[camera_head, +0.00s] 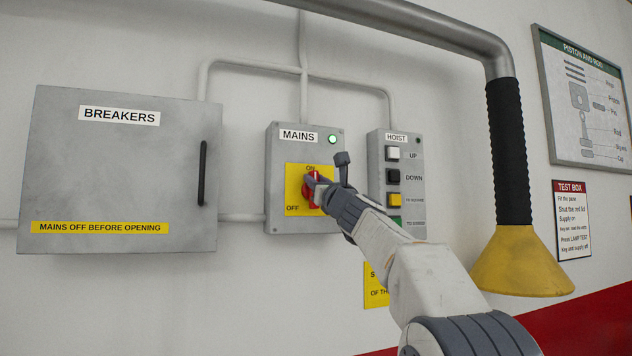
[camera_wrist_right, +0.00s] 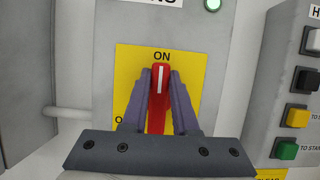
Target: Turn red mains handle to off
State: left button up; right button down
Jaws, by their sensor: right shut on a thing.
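The red mains handle (camera_head: 311,188) sits on a yellow plate (camera_head: 295,203) on the grey MAINS box (camera_head: 278,226). In the right wrist view the red handle (camera_wrist_right: 160,85) stands upright, its white line pointing to ON. A green lamp (camera_head: 332,139) on the box is lit. The OFF label is at the plate's lower left. My right gripper (camera_head: 312,187) is shut on the red handle, with one finger on each side of it in the wrist view. The lower part of the handle is hidden by the gripper. My left gripper is not in view.
The HOIST box (camera_head: 375,165) with several buttons stands close on the right. The BREAKERS cabinet (camera_head: 100,180) with a black handle (camera_head: 202,173) is on the left. A black hose with a yellow hood (camera_head: 520,262) hangs right of my arm. Grey conduits run above the boxes.

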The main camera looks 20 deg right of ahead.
jog(key=shift+n, duration=0.3)
jog(key=n+g+y, duration=0.1)
jog(key=n+y, duration=0.1)
jog(key=n, duration=0.2)
jog(key=a+n+g+y+p, duration=0.1)
jog(key=n, duration=0.3)
jog(key=n+y, duration=0.2)
jog(key=n, duration=0.2)
jog(key=shift+a+f+n+g+y+p, duration=0.25)
jog(key=shift+n+g+y+p, duration=0.05)
jog(key=shift+n+g, duration=0.1)
jog(key=n, duration=0.2)
jog(key=n+g+p, duration=0.1)
jog(key=n, duration=0.1)
jog(key=f+n+g+y+p, duration=0.1)
jog(key=shift+a+n, duration=0.25)
jog(key=shift+n, duration=0.15)
jog(key=shift+f+n+g+p, duration=0.3)
jog(key=shift+n+g+p, duration=0.35)
jog(key=shift+n, duration=0.75)
jog(key=shift+a+f, duration=0.1)
jog(key=c, duration=0.7)
grip_release()
